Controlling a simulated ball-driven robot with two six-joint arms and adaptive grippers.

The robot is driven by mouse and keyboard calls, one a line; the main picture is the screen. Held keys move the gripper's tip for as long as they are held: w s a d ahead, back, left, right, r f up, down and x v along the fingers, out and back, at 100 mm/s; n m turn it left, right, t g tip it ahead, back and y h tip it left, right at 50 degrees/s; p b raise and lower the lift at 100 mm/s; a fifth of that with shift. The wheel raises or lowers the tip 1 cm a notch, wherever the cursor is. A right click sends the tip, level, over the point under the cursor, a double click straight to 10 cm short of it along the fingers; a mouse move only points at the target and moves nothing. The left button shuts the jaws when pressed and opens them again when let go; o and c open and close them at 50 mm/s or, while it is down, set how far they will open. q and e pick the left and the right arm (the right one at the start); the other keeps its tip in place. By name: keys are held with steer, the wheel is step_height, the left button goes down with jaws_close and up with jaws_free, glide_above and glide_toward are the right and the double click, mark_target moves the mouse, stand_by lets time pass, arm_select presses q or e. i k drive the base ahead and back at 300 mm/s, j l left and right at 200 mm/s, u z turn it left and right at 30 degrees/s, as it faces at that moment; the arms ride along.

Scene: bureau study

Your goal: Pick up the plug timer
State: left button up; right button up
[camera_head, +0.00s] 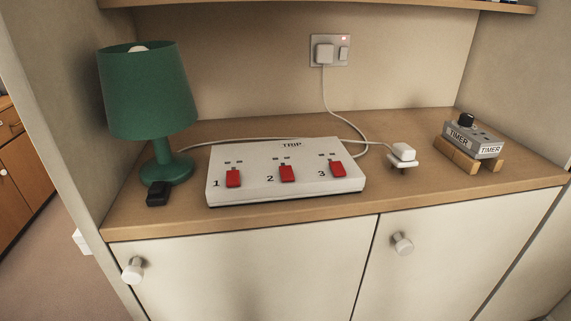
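The plug timer (473,138) is a grey box with "TIMER" printed on its faces and a black knob on top. It rests tilted on a wooden stand (456,155) at the right end of the bureau top, near the right side wall. Neither of my grippers is in view.
A white power strip (258,191) with three red switches lies mid-top. A green lamp (151,92) and black plug (158,194) stand left; a white plug (403,154) lies nearer the timer. A cable runs from the wall socket (343,54). A shelf (400,4) overhangs.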

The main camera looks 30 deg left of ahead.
mark_target(476, 142)
steer(key=k+j+u, duration=0.1)
steer(key=j+u, duration=0.35)
steer(key=k+j+u, duration=0.1)
steer(key=j+u, duration=0.15)
steer(key=u, duration=0.2)
